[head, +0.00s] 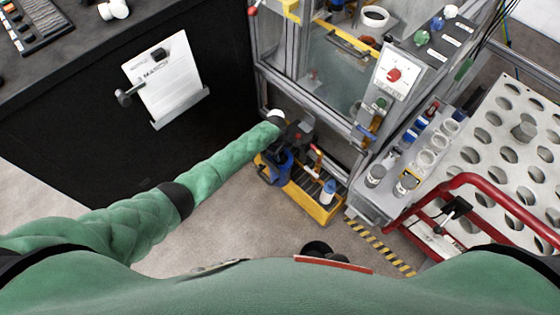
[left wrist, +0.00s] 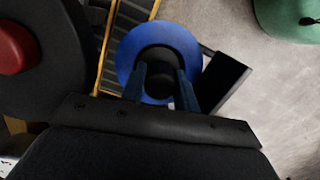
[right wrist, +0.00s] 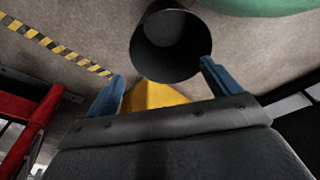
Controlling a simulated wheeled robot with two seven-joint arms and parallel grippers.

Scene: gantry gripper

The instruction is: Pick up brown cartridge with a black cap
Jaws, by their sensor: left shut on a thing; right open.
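My left gripper (head: 287,147) is over the left end of a yellow toolbox (head: 312,203). In the left wrist view, its fingers (left wrist: 160,75) close on the black top of a round blue object (left wrist: 128,50); the blue object also shows in the head view (head: 277,170). My right gripper (right wrist: 157,80) is open in the right wrist view. A hollow black cylinder (right wrist: 168,50) is beyond its fingertips, and a yellow surface (right wrist: 150,95) lies behind them; I cannot tell whether they touch. I cannot clearly make out a brown cartridge with a black cap.
A metal-framed machine (head: 312,75) stands behind the toolbox. A black cabinet (head: 70,120) is at left. A red-railed cart (head: 470,180) with a perforated top and a grey holder (head: 385,200) with several cups are at right. Hazard tape (head: 380,245) marks the floor; open floor lies left of the toolbox.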

